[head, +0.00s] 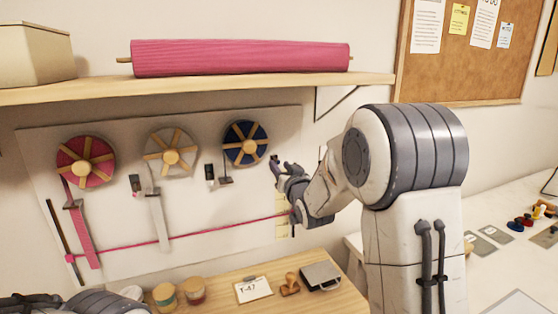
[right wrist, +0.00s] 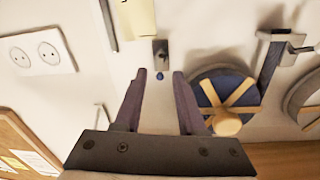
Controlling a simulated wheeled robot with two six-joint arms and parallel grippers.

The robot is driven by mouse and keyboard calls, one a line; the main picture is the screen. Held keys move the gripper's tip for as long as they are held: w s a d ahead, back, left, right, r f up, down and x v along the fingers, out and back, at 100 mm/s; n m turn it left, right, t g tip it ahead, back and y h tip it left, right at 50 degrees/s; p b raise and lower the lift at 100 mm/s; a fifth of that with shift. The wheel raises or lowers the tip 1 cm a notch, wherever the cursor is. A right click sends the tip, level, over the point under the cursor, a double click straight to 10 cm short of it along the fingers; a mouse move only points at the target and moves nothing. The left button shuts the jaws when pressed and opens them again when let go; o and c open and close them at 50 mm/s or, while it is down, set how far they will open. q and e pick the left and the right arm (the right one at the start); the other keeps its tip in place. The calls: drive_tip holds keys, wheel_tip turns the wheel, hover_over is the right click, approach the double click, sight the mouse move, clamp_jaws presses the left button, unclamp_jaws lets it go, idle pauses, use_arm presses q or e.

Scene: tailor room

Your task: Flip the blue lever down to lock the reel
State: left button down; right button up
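The blue reel (head: 246,144) hangs on the wall board, rightmost of three reels. It also shows in the right wrist view (right wrist: 211,94), right of my gripper. A small metal plate (right wrist: 160,50) with a blue knob (right wrist: 160,75), apparently the blue lever's end, sits beside this reel. In the head view my right gripper hides this spot. My right gripper (head: 281,167) is open, its dark fingers (right wrist: 160,77) spread on either side of the blue knob in the picture. I see no contact, and the depth gap is unclear. My left gripper is out of view.
A pink reel (head: 86,161) and a white reel (head: 170,153) hang farther left. A pink ribbon (head: 200,232) runs across the board. A shelf (head: 220,87) holding a pink fabric roll (head: 240,57) juts out above. A small wooden table (head: 222,291) stands below.

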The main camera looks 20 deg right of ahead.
drive_tip(key=shift+w, duration=0.85)
clamp_jaws()
drive_tip(key=shift+w+f+m+t+h+b, duration=0.2)
drive_tip(key=shift+f+t+b, duration=0.9)
drive_tip(key=shift+b, duration=4.5)
drive_tip(key=shift+f+m+t+h+b, duration=0.3)
drive_tip(key=shift+t+b, duration=1.75)
drive_tip(key=shift+b, duration=3.6)
drive_tip(key=shift+w+f+m+t+h+b, duration=0.1)
drive_tip(key=shift+f+m+t+h+b, duration=0.9)
drive_tip(key=shift+b, duration=4.6)
drive_tip(key=shift+r+n+t+y, duration=0.45)
drive_tip(key=shift+n+t+y, duration=0.1)
drive_tip(key=shift+n+y, duration=0.2)
